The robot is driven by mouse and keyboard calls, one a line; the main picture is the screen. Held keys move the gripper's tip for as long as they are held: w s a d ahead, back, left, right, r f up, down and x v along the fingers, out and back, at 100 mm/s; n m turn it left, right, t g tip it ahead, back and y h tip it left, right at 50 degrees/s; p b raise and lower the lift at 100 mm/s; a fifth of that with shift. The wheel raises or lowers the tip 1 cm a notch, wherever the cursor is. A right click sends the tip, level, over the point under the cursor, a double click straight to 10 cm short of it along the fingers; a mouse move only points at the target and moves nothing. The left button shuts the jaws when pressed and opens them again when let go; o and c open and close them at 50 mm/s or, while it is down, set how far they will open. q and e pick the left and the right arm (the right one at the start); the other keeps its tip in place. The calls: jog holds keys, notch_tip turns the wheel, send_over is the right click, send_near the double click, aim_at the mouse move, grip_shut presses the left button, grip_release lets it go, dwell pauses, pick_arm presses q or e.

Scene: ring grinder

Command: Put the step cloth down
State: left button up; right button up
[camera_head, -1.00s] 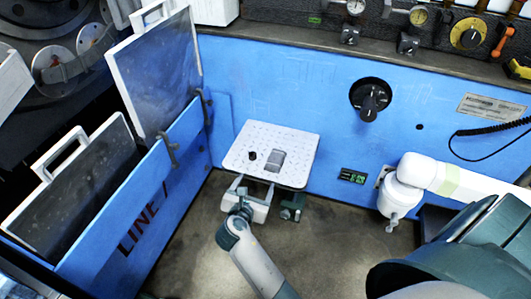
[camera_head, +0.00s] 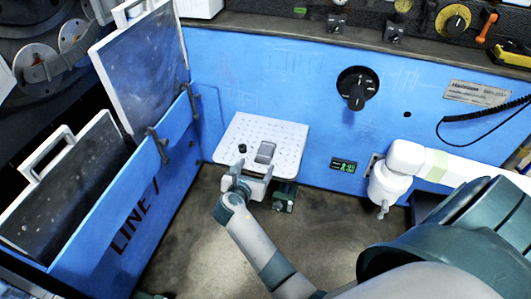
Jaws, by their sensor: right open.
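The white dotted step plate (camera_head: 285,137) stands out from the blue wall in the middle of the head view. A small grey, flat rectangular piece (camera_head: 265,152) lies on it with a small black knob to its left. I cannot tell whether the grey piece is the step cloth; no other cloth is plain to see. My right gripper (camera_head: 240,168) is at the plate's front left edge, open, with nothing seen between its fingers. It is in front of the grey piece and apart from it in the picture. My left gripper is out of view.
A blue bin marked LINE 1 (camera_head: 130,220) with dark panels stands at the left. A black rotary knob (camera_head: 357,88) and a white pipe fitting (camera_head: 390,185) project from the blue wall.

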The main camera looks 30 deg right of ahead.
aim_at(264, 153)
jog(key=x, duration=0.6)
jog(key=shift+b, duration=0.4)
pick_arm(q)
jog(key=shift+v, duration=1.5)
pick_arm(e)
jog(key=shift+w+d+f, duration=0.15)
jog(key=shift+w+d, duration=0.2)
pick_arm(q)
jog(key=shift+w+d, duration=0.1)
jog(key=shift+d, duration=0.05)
pick_arm(e)
jog(key=shift+d, duration=0.1)
jog(key=shift+w+d+f, duration=0.2)
jog(key=shift+w, duration=0.05)
jog(key=b+x, duration=0.1)
jog(key=x, duration=0.2)
jog(key=shift+w, duration=0.1)
jog(key=shift+w+d+f, duration=0.25)
jog(key=shift+w+d, duration=0.15)
jog(key=shift+d, duration=0.05)
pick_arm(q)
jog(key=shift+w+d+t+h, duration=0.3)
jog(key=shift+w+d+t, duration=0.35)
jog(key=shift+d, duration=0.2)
pick_arm(e)
jog(key=shift+c, duration=0.3)
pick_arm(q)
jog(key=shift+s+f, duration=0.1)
pick_arm(e)
jog(key=c, duration=1.2)
